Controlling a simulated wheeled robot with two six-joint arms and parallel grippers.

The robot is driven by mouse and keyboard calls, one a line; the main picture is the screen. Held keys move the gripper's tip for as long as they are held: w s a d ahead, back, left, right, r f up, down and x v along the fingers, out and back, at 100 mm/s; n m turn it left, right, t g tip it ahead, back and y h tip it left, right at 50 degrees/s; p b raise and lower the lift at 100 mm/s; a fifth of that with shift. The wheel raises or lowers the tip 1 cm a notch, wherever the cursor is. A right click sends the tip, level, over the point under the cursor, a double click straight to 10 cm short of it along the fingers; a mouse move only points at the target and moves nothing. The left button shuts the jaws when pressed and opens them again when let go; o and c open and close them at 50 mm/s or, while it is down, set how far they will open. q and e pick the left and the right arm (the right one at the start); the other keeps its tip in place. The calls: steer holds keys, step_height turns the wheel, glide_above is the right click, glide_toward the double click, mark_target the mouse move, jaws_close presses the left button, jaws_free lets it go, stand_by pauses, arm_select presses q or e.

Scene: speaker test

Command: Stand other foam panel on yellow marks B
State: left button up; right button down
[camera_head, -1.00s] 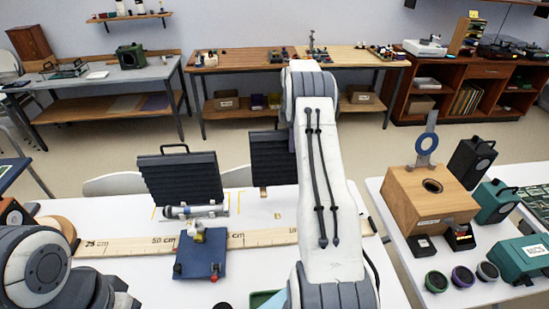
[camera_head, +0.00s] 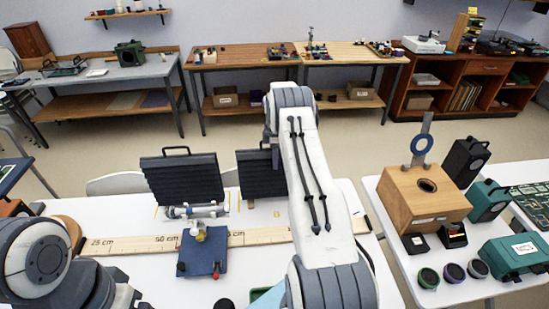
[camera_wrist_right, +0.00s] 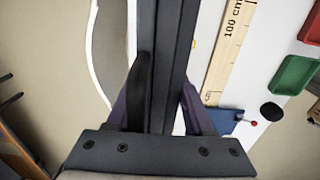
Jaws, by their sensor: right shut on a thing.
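A dark ribbed foam panel (camera_head: 258,174) with a top handle is upright near the table's back edge, partly behind my right arm. My right gripper (camera_wrist_right: 155,110) is shut on this panel's handle; in the head view my arm mostly hides the gripper. I cannot tell whether the panel's bottom touches the table. Small yellow marks (camera_head: 277,214) show on the white table in front of it. The other foam panel (camera_head: 182,178) stands to the left, with its handle free. My left arm shows at the lower left, but its gripper is out of view.
A wooden ruler (camera_head: 130,244) lies along the white table. A silver cylinder on a blue stand (camera_head: 202,255) is in front of the left panel. A second table at the right holds a wooden box (camera_head: 425,195), speakers and small round drivers.

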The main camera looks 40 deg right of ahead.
steer(key=shift+f, duration=0.15)
steer(key=shift+c, duration=1.4)
jaws_free()
